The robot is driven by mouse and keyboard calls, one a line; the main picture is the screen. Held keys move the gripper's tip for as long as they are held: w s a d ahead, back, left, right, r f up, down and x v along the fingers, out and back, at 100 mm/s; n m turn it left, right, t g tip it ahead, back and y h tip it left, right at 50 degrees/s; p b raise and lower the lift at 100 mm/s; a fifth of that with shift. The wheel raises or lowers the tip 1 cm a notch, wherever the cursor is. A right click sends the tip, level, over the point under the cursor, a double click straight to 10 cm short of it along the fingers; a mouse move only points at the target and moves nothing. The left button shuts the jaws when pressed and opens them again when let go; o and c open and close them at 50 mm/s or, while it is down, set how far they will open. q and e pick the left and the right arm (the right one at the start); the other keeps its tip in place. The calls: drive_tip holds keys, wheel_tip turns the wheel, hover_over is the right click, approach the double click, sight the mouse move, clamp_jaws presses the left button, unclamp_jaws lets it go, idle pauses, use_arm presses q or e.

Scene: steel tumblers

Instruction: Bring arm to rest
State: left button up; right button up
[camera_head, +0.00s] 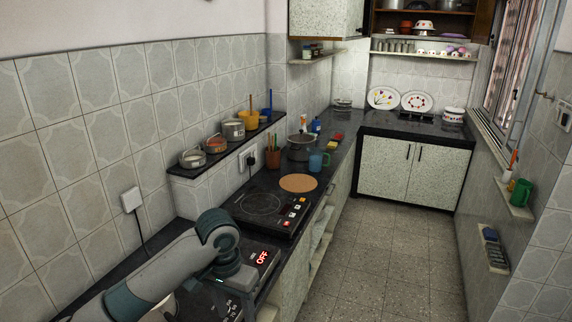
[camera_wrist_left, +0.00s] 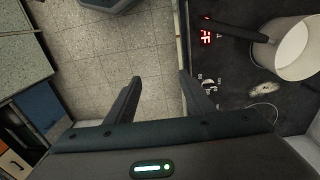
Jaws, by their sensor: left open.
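My left arm (camera_head: 165,268) reaches in from the lower left over the near end of the dark counter. Its wrist is beside the cooktop with the lit red "OFF" display (camera_head: 262,257). In the left wrist view my left gripper (camera_wrist_left: 160,77) has its two fingers apart, with only tiled floor showing between them. It holds nothing. A white pan (camera_wrist_left: 296,50) with a dark handle stands on the dark cooktop to the right of the fingers, apart from them. My right gripper is in neither view.
A second cooktop (camera_head: 262,205), a cork mat (camera_head: 298,183), a blue mug (camera_head: 318,160) and a pot (camera_head: 299,147) stand farther along the counter. A raised ledge (camera_head: 225,153) holds several pots. The floor (camera_head: 385,245) to the right is clear.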

use_arm(q)
drive_tip(key=s+d+f+t+h, duration=0.2)
drive_tip(key=s+d+f+h, duration=0.15)
drive_tip(key=s+f, duration=1.05)
drive_tip(key=s+a+f+n+t+y, duration=0.1)
drive_tip(key=s+a+f+n+y, duration=0.25)
drive_tip(key=s+a, duration=1.25)
drive_tip(key=s+d+f+m+b, duration=0.1)
drive_tip(key=s+f+b, duration=0.15)
drive_tip(key=f, duration=1.45)
drive_tip(key=s+d+f+b, duration=0.1)
drive_tip(key=f+b, duration=0.2)
drive_tip(key=f, duration=1.3)
drive_tip(key=s+a+f+g+b, duration=0.1)
drive_tip(key=s+f+b, duration=0.1)
drive_tip(key=s+f, duration=0.7)
drive_tip(key=s+a+f+g+b, duration=0.1)
drive_tip(key=s+a+f+b, duration=0.1)
drive_tip(key=s+f, duration=0.7)
wheel_tip(320, 180, down, 5)
drive_tip(key=shift+a+f+y, duration=0.15)
drive_tip(key=shift+y, duration=0.15)
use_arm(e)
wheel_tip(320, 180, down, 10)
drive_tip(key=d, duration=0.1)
